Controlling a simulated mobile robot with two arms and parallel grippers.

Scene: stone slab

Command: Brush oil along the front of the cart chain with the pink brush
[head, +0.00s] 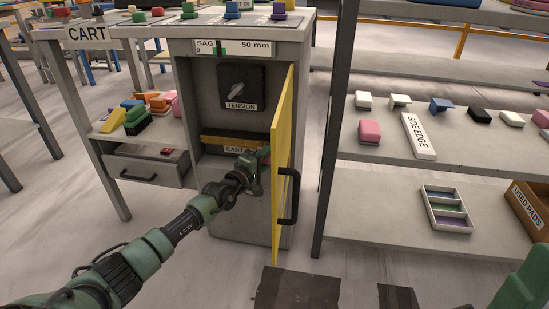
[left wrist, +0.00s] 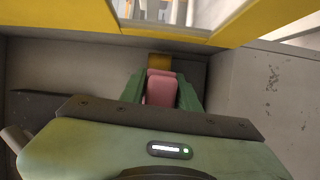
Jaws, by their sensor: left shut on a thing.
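My left gripper (head: 260,156) reaches into the open cabinet below the TENSION dial, beside the yellow door. Inside the cabinet, a dark and yellow strip (head: 222,139) bears a label (head: 238,150) starting with CART, partly covered by my gripper. I cannot make out chain links or oil.
The yellow door (head: 283,165) with its black handle (head: 289,196) stands open, close right of my gripper. Left is a shelf with coloured brushes (head: 137,118) above a drawer (head: 147,168). Right are shelves with a SIDE EDGE block (head: 418,136), a tray (head: 427,211) and a USED PADS box (head: 528,208).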

